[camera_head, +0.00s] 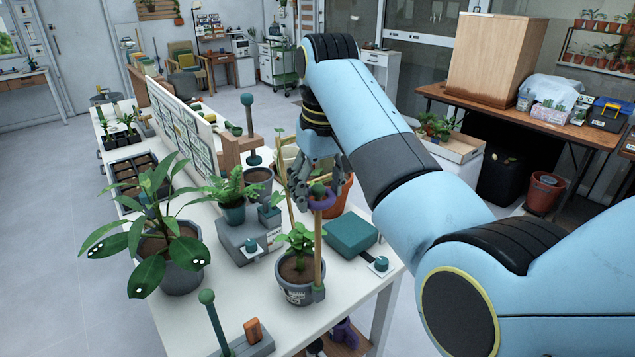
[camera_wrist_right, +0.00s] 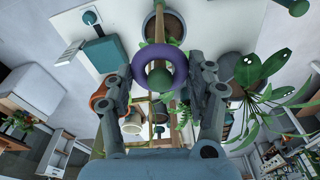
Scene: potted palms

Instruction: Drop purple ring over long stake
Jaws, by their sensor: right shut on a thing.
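The purple ring (camera_head: 327,202) is in my right gripper (camera_head: 314,193), which is shut on it. In the right wrist view the ring (camera_wrist_right: 136,65) shows between the two fingers (camera_wrist_right: 160,85). A long wooden stake (camera_head: 318,255) with a green ball top (camera_head: 318,188) stands upright in a grey pot (camera_head: 296,290) holding a leafy plant. The ring is level with the stake's upper end, close below the ball in the head view. In the wrist view the ball (camera_wrist_right: 160,78) overlaps the ring's lower part. I cannot tell whether the ring encircles the stake. My left gripper is out of view.
The white table (camera_head: 215,275) is crowded. A large-leaved plant (camera_head: 155,220), a fern (camera_head: 234,190) and a teal box (camera_head: 350,235) stand nearby. Other green-topped posts stand at the front (camera_head: 207,298) and back (camera_head: 247,100). An orange pot (camera_head: 340,190) is behind my gripper.

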